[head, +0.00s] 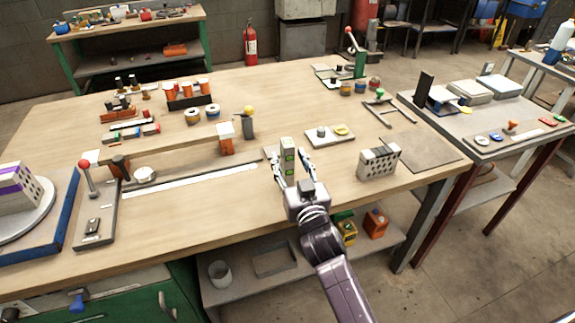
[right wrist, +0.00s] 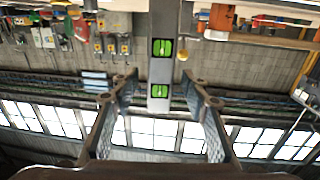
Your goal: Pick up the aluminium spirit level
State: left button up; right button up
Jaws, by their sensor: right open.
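The aluminium spirit level (head: 287,146) stands upright on the wooden bench in the head view, a narrow grey bar with green vials. It also shows in the right wrist view (right wrist: 162,68), running down from the top edge with two green vials facing the camera. My right gripper (head: 288,160) is open, with one finger on each side of the level. In the right wrist view a gap shows between the level and each finger, and the level's end lies between the fingertips. My left gripper is out of view.
A hollow brick (head: 378,163) stands right of my right gripper. A long pale strip (head: 190,180) lies to the left. The bench front (head: 250,205) is clear.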

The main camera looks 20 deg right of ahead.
jog(key=shift+w+d, duration=0.1)
jog(key=shift+w, duration=1.1)
jog(key=shift+c, duration=0.6)
grip_shut()
